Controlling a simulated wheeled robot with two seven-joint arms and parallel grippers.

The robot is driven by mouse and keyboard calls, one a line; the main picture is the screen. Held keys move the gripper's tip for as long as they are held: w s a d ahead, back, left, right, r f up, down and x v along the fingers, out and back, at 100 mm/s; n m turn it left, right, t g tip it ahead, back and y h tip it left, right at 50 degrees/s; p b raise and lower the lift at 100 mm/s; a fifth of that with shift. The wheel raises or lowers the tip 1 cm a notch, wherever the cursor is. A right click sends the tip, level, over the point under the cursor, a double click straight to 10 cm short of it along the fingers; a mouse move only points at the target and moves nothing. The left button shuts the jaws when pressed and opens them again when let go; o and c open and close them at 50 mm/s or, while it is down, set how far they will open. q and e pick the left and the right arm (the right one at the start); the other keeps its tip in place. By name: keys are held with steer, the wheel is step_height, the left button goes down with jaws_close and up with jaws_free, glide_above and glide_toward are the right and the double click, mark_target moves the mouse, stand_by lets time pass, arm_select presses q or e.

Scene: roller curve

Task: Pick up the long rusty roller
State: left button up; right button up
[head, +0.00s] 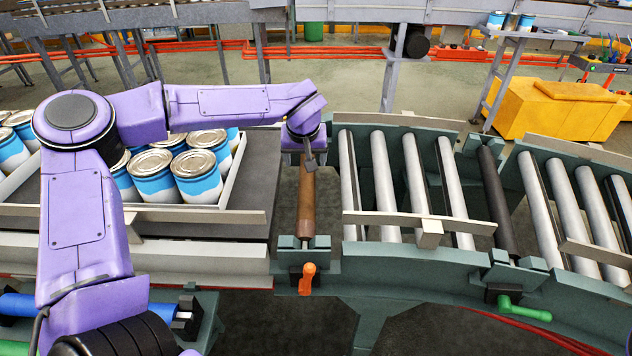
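The long rusty roller (306,208) lies in the conveyor frame, in the gap between the dark belt at left and the grey rollers at right. Its near end sits at the green frame rail, above an orange handle (307,278). My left gripper (309,162) points down over the far part of the rusty roller. The wrist hides the roller's far end. The fingers are small and partly hidden, so I cannot tell whether they touch or grip it. My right gripper is not in view.
Grey rollers (385,185) and a dark roller (495,200) follow the curve to the right. A tray of blue-and-white cans (155,178) stands on the belt (258,170) at left. A guard rail (420,222) and green handle (522,309) are at the near side.

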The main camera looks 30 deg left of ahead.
mark_target(307, 175)
arm_select(q)
steer(key=p+x, duration=0.1)
steer(key=x, duration=1)
steer(key=shift+s+f, duration=0.1)
steer(key=shift+f, duration=0.05)
steer(key=shift+d, duration=0.1)
jaws_close()
